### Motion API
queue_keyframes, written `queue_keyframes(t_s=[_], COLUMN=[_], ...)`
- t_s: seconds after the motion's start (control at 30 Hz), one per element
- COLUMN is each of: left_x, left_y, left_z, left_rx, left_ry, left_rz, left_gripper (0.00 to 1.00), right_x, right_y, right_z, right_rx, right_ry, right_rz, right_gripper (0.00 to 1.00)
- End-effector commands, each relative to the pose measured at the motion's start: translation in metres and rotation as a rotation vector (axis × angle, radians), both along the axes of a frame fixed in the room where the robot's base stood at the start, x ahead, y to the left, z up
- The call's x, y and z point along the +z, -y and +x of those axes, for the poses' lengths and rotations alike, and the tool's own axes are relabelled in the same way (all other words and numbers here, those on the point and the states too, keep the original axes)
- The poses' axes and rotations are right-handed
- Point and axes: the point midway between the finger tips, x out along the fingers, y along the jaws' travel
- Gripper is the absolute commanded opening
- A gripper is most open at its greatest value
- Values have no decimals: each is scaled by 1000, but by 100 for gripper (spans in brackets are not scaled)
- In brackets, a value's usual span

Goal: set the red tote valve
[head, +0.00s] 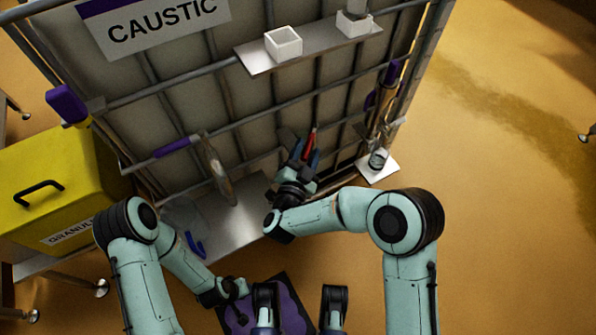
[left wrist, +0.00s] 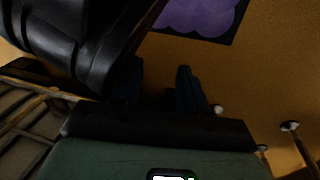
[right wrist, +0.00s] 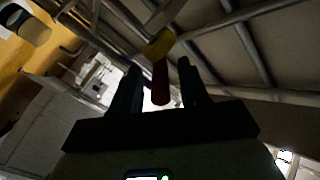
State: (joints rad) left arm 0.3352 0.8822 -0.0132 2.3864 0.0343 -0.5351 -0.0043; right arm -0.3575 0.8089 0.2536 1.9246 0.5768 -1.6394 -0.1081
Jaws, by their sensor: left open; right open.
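The tote (head: 150,72) is a pale container in a grey bar cage, with a CAUSTIC sign. A red valve handle (head: 311,141) shows low on its front. My right gripper (head: 305,150) is open at the handle. In the right wrist view the red handle (right wrist: 160,84) reaches between its two fingers, with a gap on both sides, and a yellow part (right wrist: 159,43) sits at its far end. My left gripper (head: 239,287) is low at the front, away from the tote; its dark fingers (left wrist: 160,85) are apart and empty in the left wrist view.
A shelf (head: 312,48) with white cups (head: 283,44) hangs on the cage. A glass jar (head: 378,158) stands on a white plate at the right. A yellow box (head: 60,185) stands at the left. A purple mat (head: 300,322) lies in front.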

Motion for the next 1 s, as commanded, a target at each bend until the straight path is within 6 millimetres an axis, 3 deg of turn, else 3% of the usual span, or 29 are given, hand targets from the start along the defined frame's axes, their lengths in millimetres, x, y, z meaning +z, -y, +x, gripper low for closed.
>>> queue_keyframes(t_s=[0.3, 0.5, 0.93, 0.97, 1.0], left_x=[27, 36, 38, 38, 39], left_y=[4, 6, 6, 6, 6], left_z=[28, 38, 42, 42, 42], left_rx=[-6, -8, -8, -8, -8], left_ry=[94, 128, 141, 141, 141], left_rz=[4, 6, 7, 7, 7], left_gripper=[43, 43, 43, 43, 43], right_x=[2, 1, 0, 0, 0], right_y=[-19, -26, -28, -28, -28], right_z=[-70, -101, -113, -113, -112], right_rx=[6, 4, 0, 0, 0], right_ry=[-2, -2, 0, 0, -2], right_rz=[-1, 0, 0, 0, 1], right_gripper=[44, 44, 44, 38, 25])
